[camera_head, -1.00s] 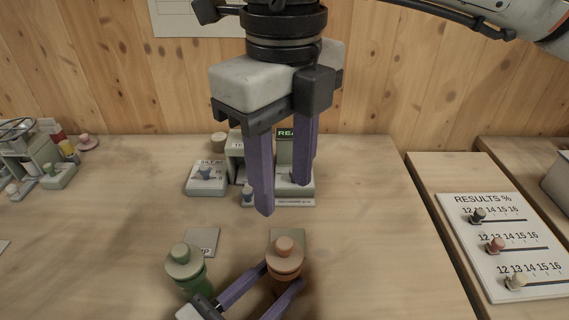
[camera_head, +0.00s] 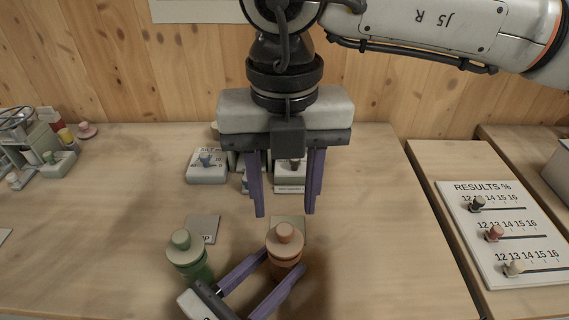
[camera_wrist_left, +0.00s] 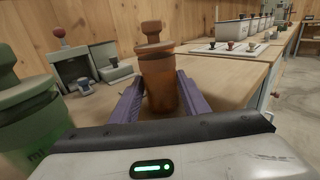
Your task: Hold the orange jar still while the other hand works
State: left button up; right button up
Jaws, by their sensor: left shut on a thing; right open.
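The orange jar (camera_head: 285,250) stands upright near the front of the table with its knobbed lid on. It also shows in the left wrist view (camera_wrist_left: 160,80). My left gripper (camera_head: 272,268) is shut on the jar's body, one purple finger on each side. My right gripper (camera_head: 287,213) is open and empty, fingers pointing down, above and a little behind the jar. The table beside the jar's base is partly hidden by the left gripper.
A green jar (camera_head: 188,255) stands close to the left of my left gripper. A results board (camera_head: 500,235) with sliders lies on the right table. The table's middle right is clear.

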aim_at(285, 227)
jog(key=shift+f, duration=2.55)
grip_shut()
jog(key=shift+r, duration=0.3)
jog(key=shift+r, duration=0.9)
jog(key=shift+r, duration=2)
pick_arm(q)
jog(key=o, duration=1.6)
